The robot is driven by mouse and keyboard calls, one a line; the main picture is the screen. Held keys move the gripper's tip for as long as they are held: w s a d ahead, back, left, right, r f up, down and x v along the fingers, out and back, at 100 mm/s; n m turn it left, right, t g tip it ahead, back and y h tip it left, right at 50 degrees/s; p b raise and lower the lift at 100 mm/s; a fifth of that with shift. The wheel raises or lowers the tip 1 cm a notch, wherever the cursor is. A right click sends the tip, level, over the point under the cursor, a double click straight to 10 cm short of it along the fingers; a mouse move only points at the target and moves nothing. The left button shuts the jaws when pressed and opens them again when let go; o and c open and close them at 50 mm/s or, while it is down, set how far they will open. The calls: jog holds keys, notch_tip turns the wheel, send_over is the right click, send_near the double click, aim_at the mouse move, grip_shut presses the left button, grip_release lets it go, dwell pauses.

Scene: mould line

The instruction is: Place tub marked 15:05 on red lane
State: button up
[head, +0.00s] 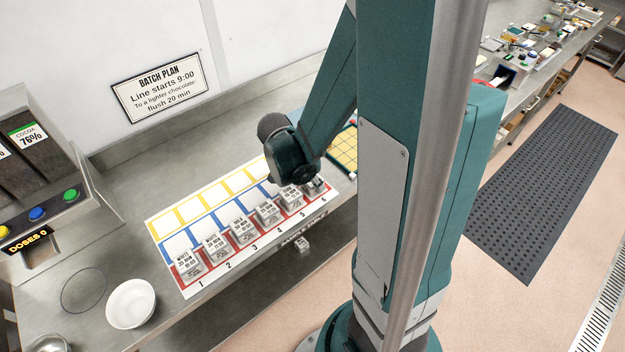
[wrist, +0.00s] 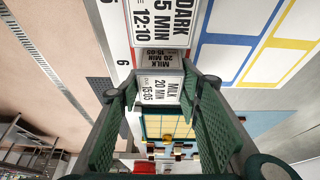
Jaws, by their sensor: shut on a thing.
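The tub marked 15:05 (wrist: 160,88) is a small pale tub with a "MILK 20 MIN" label, seen between my gripper's two green fingers in the wrist view. My gripper (wrist: 161,96) is shut on it. In the head view my gripper (head: 313,184) is low over the numbered end of the red lane (head: 183,281), by number 6, and largely hides the tub. I cannot tell whether the tub touches the lane. A tub marked DARK 12:10 (wrist: 162,22) stands close beside it.
Several labelled tubs, such as the one at number 1 (head: 190,262), stand along the red lane. Blue and yellow lanes (head: 162,227) lie behind. A yellow grid tray (head: 344,152) is just beyond number 6. A white bowl (head: 131,303) stands at the left.

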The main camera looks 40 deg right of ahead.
jog(key=o, duration=1)
jog(key=shift+c, duration=0.2)
jog(key=shift+r, duration=0.15)
jog(key=p+v, duration=0.2)
jog(key=v, duration=1)
jog(key=shift+a, duration=0.15)
